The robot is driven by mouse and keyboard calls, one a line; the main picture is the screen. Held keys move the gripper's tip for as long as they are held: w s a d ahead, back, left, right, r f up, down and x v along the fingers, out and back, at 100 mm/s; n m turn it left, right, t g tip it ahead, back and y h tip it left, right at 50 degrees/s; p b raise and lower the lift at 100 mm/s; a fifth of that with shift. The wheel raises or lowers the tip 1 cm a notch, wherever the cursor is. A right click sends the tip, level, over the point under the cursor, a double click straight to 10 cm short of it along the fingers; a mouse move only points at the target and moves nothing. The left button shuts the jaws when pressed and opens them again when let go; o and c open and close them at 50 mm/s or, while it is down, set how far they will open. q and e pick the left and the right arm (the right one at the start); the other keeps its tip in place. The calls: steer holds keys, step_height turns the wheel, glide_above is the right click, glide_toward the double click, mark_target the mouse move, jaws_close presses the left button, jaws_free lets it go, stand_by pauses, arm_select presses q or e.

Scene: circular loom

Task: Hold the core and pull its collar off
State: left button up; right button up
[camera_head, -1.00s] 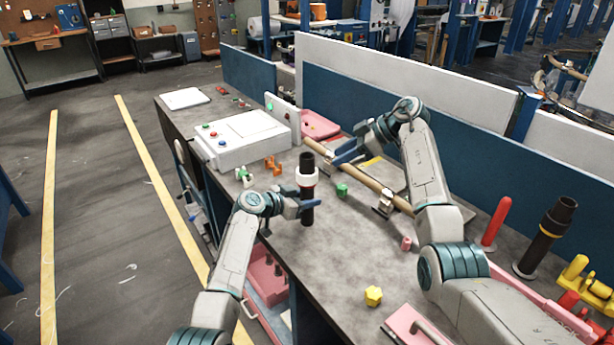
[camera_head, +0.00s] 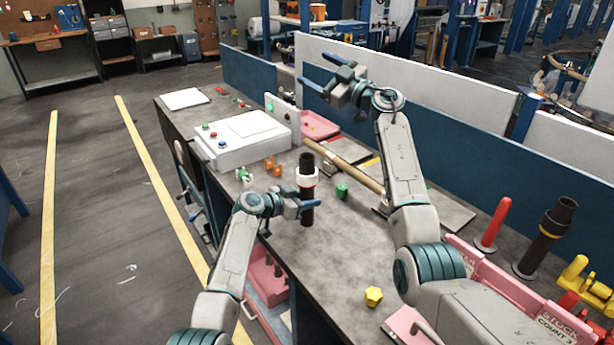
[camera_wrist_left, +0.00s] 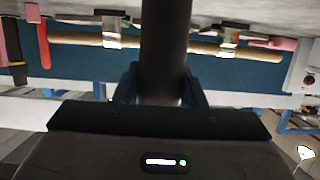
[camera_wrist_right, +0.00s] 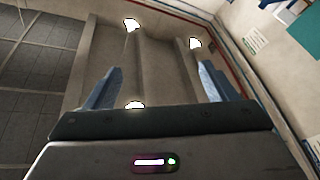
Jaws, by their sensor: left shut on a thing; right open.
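The core (camera_head: 307,213) is a black upright tube on the grey bench top. Its white collar (camera_head: 307,177) sits around it near the upper end, with the dark tube end showing above. My left gripper (camera_head: 310,205) is shut on the core below the collar. The core also fills the middle of the left wrist view (camera_wrist_left: 166,50), between the fingers. My right gripper (camera_head: 320,72) is open and empty, raised high above the back of the bench, apart from the core. The right wrist view shows only its spread fingers (camera_wrist_right: 160,85) and the room beyond.
A white control box (camera_head: 243,138) stands to the left. A wooden rod (camera_head: 355,170) lies behind the core. A green piece (camera_head: 342,191) is close to its right. A yellow knob (camera_head: 373,296) is nearer. A second black tube (camera_head: 545,240) stands at the right.

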steer(key=w+d+r+m+t+h, duration=0.3)
steer(key=d+r+m+t+h, duration=0.4)
steer(key=m+t+h, duration=0.4)
steer(key=m+g+h, duration=0.4)
steer(key=g+h, duration=0.1)
steer(key=g, duration=1.5)
glide_toward(307, 171)
steer(key=x, duration=0.8)
steer(key=w+x, duration=0.1)
steer(key=x, duration=0.2)
steer(key=shift+w+f, duration=0.2)
